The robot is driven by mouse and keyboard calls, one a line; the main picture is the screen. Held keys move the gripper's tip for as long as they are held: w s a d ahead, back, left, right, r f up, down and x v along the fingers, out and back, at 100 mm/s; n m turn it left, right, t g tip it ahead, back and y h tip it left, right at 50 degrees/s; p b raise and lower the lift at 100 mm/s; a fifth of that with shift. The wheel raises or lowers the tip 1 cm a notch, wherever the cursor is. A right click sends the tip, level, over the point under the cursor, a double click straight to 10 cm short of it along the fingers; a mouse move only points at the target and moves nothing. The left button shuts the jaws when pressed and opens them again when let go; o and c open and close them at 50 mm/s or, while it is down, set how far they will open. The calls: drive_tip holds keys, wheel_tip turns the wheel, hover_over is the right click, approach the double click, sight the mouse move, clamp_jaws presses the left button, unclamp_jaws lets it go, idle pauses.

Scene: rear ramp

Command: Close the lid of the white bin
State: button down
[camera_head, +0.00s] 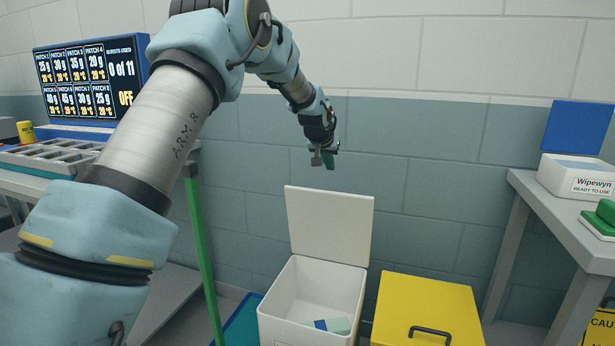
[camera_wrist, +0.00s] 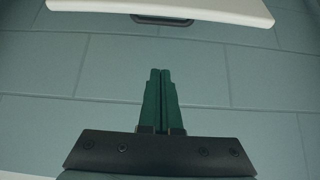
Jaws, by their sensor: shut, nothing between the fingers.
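The white bin (camera_head: 283,318) stands on the floor near the wall in the head view. Its lid (camera_head: 330,226) stands open, raised at the back of the bin. My gripper (camera_head: 329,163) hangs above and behind the lid's upper edge, close to the wall and apart from the lid. In the wrist view, my gripper's green fingers (camera_wrist: 162,78) are together with nothing between them. A white panel edge with a dark handle, likely the lid (camera_wrist: 160,8), shows at the top of that view.
A yellow bin (camera_head: 425,305) with a black handle stands right of the white bin. A table (camera_head: 560,225) with a Wipewyn box (camera_head: 577,178) is at the right. A green pole (camera_head: 203,255) stands left of the bin. The tiled wall (camera_head: 430,150) is close behind.

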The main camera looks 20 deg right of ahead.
drive_tip(key=p+x, duration=0.2)
drive_tip(key=x, duration=0.8)
drive_tip(key=shift+s+a+f+p, duration=0.2)
drive_tip(key=shift+s+a+f, duration=0.1)
drive_tip(key=shift+s+a, duration=0.35)
drive_tip(key=shift+s+a+f+p, duration=0.15)
drive_tip(key=shift+s+a+f, duration=0.15)
drive_tip(key=shift+s+a, duration=0.35)
drive_tip(key=shift+f, duration=0.1)
